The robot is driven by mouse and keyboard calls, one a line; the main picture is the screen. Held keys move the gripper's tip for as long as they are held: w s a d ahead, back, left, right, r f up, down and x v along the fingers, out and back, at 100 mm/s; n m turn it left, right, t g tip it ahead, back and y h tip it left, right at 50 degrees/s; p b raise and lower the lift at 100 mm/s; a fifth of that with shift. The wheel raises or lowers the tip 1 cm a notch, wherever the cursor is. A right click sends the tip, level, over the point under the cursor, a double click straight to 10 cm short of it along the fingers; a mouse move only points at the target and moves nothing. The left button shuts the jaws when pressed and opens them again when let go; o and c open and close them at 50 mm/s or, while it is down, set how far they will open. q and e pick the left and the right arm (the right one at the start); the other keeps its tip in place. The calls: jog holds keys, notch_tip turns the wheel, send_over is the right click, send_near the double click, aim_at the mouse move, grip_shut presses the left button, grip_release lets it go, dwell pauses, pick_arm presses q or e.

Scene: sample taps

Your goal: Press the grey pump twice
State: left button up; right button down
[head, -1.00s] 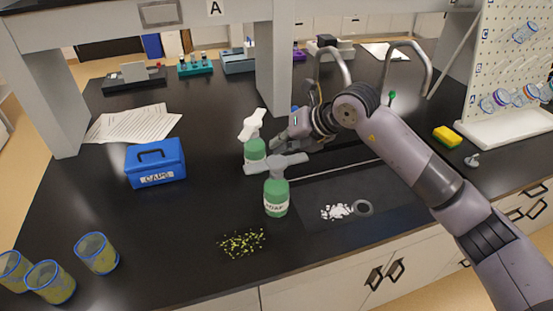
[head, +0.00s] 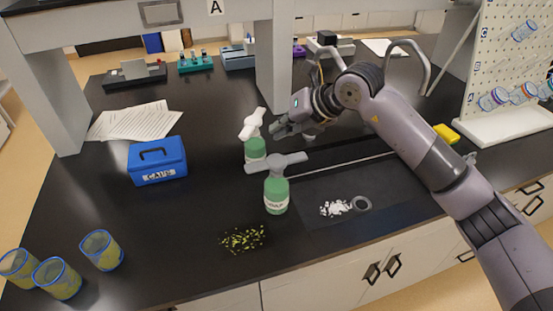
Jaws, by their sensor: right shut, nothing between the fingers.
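The grey pump (head: 276,163) tops a green soap bottle (head: 276,196) that stands upright on the black counter, left of the dark recessed area. A second green bottle (head: 255,149) with a white pump (head: 252,124) stands just behind it. My right gripper (head: 279,131) is shut and empty. It is in the air above and behind the grey pump, close to the right of the white pump, and appears apart from both. My left gripper is not in view.
A blue caps box (head: 157,168) and papers (head: 135,121) lie to the left. Yellow-green bits (head: 243,239) lie in front of the bottles. White bits (head: 335,208) and a grey ring (head: 361,203) lie right. Several blue-rimmed cups (head: 101,250) stand front left.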

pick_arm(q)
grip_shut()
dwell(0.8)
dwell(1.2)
